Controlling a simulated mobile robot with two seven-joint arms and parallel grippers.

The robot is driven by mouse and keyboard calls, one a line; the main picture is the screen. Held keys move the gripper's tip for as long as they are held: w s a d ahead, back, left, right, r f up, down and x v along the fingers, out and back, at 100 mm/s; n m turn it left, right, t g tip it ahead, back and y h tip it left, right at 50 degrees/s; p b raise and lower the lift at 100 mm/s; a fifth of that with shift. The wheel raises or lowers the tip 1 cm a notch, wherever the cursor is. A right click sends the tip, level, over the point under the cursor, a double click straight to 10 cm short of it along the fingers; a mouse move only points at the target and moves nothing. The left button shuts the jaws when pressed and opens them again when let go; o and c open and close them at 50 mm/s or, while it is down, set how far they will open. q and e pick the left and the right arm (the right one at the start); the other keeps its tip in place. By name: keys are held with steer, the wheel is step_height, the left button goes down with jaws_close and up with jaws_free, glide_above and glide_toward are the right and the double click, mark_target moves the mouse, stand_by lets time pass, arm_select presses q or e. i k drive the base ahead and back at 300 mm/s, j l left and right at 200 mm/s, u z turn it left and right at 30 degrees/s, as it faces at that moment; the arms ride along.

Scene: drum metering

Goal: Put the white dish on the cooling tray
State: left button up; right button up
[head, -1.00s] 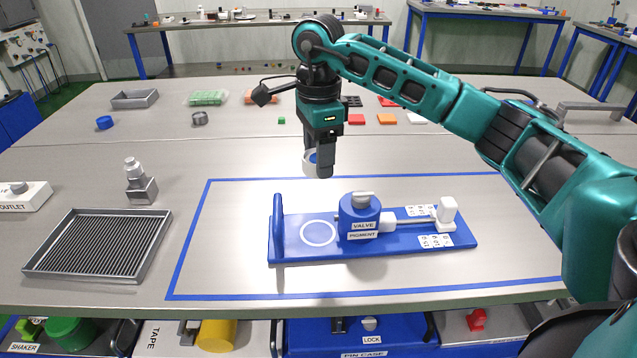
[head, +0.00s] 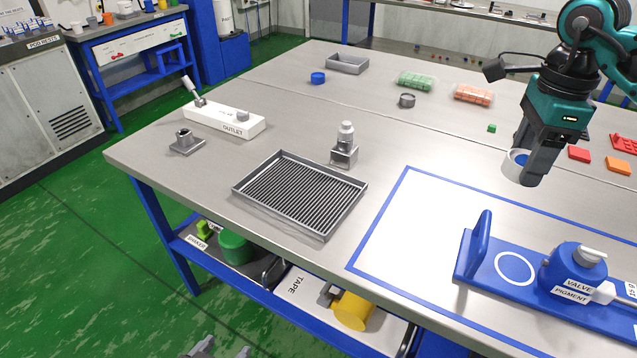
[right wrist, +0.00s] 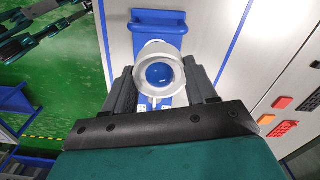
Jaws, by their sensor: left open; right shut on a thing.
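The white dish (head: 514,168), with blue material inside, is held in my right gripper (head: 533,170) above the table at the right of the head view. In the right wrist view the dish (right wrist: 143,82) sits between the two fingers, its round opening and blue contents facing the camera. The cooling tray (head: 298,193), grey and ribbed with a low rim, lies empty on the table, left of and apart from the dish. Only the tips of my left gripper (head: 222,350) show at the bottom edge of the head view; they are apart and empty.
A blue valve stand (head: 575,270) with an upright plate and white ring stands at right in a blue-outlined area. A small metal fixture (head: 344,148) stands just behind the tray. The white outlet block (head: 224,119) lies farther left. Table between tray and outlined area is clear.

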mark_target(300, 192)
steer(key=i+j+z, duration=0.1)
steer(key=j, duration=0.25)
steer(key=i+j, duration=0.2)
steer(key=j, duration=0.2)
steer(key=i+j+z, duration=0.15)
steer(key=j, duration=0.2)
steer(key=i+j+z, duration=0.1)
steer(key=j, duration=0.3)
steer(key=i+j, duration=0.1)
steer(key=j, duration=0.3)
steer(key=i+j+z, duration=0.15)
steer(key=j, duration=0.25)
